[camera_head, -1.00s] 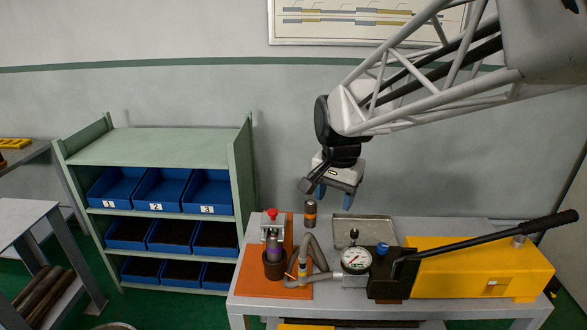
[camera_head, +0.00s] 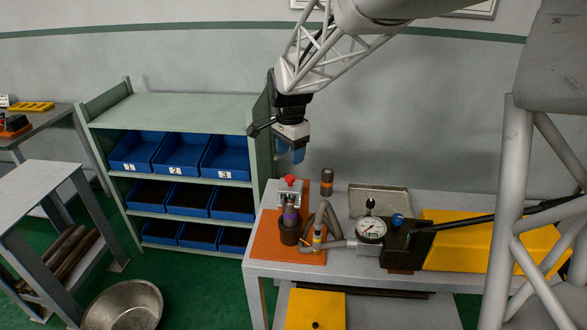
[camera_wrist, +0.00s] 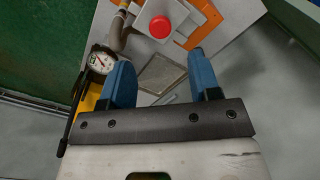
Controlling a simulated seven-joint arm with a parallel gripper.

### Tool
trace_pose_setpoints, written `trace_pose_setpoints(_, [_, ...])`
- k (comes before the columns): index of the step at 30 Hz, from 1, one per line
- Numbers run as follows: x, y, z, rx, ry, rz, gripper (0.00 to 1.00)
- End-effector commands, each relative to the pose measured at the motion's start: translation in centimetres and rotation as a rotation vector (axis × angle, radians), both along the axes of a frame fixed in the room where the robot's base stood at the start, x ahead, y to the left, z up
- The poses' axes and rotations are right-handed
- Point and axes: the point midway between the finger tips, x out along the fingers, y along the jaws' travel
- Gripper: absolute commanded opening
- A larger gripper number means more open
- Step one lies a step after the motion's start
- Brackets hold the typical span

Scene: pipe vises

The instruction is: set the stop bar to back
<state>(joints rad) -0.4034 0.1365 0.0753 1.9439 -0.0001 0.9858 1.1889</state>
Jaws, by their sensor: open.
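I cannot pick out the stop bar for certain. A silver clamp-like fixture (camera_head: 289,199) with a red knob (camera_head: 290,180) stands on an orange plate (camera_head: 265,245), above a dark cup (camera_head: 289,233) with a purple-banded piece in it. My gripper (camera_head: 291,156) hangs above this fixture, apart from it, with blue fingers spread and nothing between them. In the wrist view, my gripper (camera_wrist: 160,58) is open.
A hose (camera_head: 331,222) runs from the fixture towards a gauge (camera_head: 371,229) and a yellow pump (camera_head: 447,262) with a long black lever. A dark orange-banded cylinder (camera_head: 327,182) and a shallow metal tray (camera_head: 379,189) stand behind. Shelves with blue bins (camera_head: 183,154) are at the left.

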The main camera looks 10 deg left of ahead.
Motion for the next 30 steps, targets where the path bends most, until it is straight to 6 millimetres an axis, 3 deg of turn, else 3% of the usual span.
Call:
trace_pose_setpoints(16, [0.0,0.0,-0.8,0.000,0.000,0.000,0.57])
trace_pose_setpoints(30, [0.0,0.0,-5.9,-0.001,0.002,0.000,0.57])
